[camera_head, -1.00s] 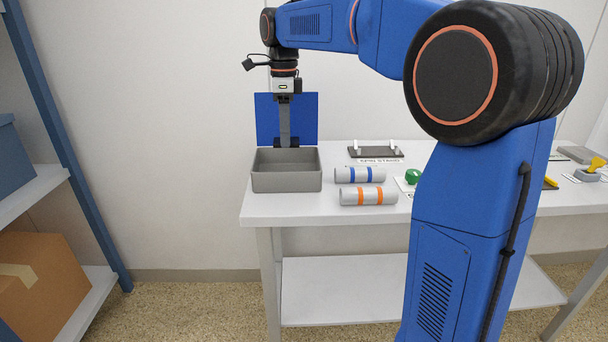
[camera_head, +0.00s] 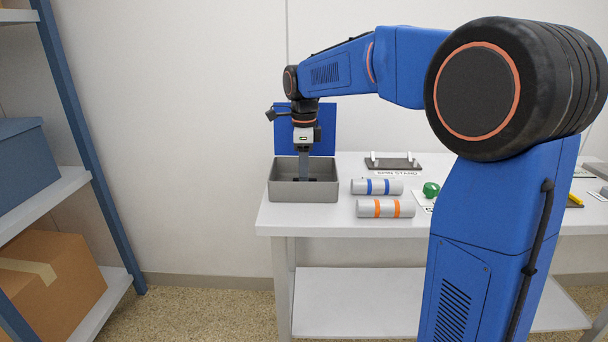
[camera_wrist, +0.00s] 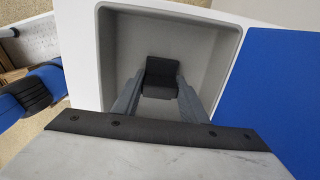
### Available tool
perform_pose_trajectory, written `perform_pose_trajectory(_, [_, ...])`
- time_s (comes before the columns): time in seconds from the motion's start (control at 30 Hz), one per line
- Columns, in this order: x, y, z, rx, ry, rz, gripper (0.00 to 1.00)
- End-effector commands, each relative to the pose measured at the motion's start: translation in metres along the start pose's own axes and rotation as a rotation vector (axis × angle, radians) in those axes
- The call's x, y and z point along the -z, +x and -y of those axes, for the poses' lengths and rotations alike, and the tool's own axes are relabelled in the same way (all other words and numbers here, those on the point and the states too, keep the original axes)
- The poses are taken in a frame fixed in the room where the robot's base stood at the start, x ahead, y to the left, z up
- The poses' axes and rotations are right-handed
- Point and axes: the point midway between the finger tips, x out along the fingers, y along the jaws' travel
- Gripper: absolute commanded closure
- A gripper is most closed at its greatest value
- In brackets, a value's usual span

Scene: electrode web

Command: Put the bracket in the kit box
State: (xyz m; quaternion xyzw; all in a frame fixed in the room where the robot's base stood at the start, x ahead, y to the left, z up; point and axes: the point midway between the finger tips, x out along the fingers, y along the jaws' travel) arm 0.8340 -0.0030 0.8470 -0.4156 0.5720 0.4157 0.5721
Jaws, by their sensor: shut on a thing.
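The kit box (camera_head: 304,195) is an open grey box with a raised blue lid (camera_head: 322,125) behind it, at the table's left end. It also shows in the wrist view (camera_wrist: 108,60), with its grey floor around my fingers. My gripper (camera_head: 305,177) points straight down, its fingertips inside the box below the rim. In the wrist view my gripper (camera_wrist: 160,92) is shut on a dark, angular piece, the bracket (camera_wrist: 161,70). The bracket sits within the box walls; I cannot tell whether it touches the floor. The front wall hides its lower part in the head view.
Two grey cylinders, one blue-banded (camera_head: 377,187) and one orange-banded (camera_head: 385,209), lie right of the box. A green knob (camera_head: 431,189) and a dark stand (camera_head: 393,163) are further right. Shelving (camera_head: 70,200) stands at the left.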

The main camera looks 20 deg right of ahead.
Motion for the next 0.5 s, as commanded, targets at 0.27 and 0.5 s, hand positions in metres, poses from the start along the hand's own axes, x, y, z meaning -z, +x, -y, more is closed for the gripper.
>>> perform_pose_trajectory(0.27, [0.0000, 0.0022, -0.0001, 0.000, 0.000, 0.000, 0.47])
perform_pose_trajectory(0.5, [0.0000, 0.0020, 0.0000, 0.000, 0.000, 0.000, 0.42])
